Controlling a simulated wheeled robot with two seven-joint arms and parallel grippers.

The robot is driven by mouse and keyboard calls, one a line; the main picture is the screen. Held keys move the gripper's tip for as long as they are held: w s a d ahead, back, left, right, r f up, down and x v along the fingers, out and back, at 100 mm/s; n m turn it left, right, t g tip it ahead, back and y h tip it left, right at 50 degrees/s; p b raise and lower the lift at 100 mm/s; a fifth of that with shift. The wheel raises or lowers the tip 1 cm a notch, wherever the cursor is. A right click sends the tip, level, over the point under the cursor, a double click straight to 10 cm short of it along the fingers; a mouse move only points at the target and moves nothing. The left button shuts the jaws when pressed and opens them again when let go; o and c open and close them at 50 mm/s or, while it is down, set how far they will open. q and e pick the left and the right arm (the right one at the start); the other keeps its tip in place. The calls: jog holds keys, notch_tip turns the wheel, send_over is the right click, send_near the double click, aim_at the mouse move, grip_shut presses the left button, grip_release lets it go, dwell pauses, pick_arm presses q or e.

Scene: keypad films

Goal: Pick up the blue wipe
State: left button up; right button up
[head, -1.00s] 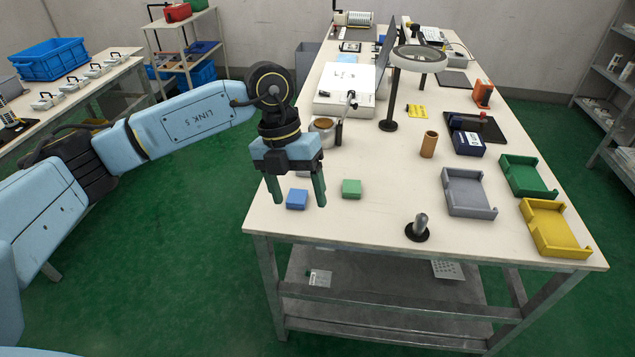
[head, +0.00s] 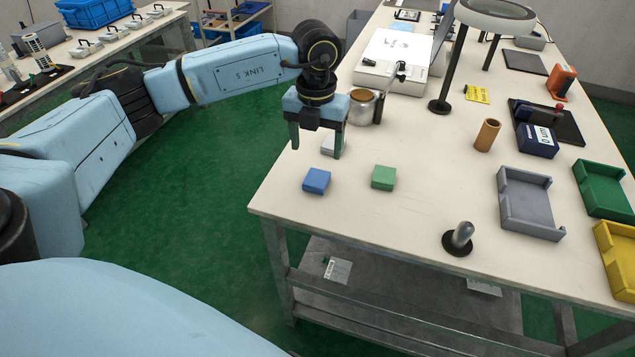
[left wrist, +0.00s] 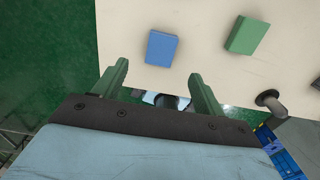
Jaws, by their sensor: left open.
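The blue wipe (head: 316,181), a small flat block, lies on the table near its left front corner. It also shows in the left wrist view (left wrist: 162,48), just beyond the fingertips and roughly centred between them. My left gripper (head: 316,145) hangs with its fingers pointing down, above and behind the blue wipe. Its two green fingers are apart in the left wrist view (left wrist: 158,70), with nothing held between them. My right gripper is not in view.
A metal cup (head: 365,107) stands behind the gripper. A dark-based post (head: 459,239) and grey tray (head: 531,203) stand to the right.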

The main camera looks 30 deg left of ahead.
aim_at(317, 178)
pick_arm(q)
notch_tip(317, 178, down, 3)
jog(key=shift+r, duration=0.1)
notch_tip(317, 178, down, 5)
jog(key=shift+s+d+r+b, duration=0.1)
jog(key=shift+b, duration=0.55)
jog(key=shift+f, duration=0.55)
jog(key=c, duration=1.1)
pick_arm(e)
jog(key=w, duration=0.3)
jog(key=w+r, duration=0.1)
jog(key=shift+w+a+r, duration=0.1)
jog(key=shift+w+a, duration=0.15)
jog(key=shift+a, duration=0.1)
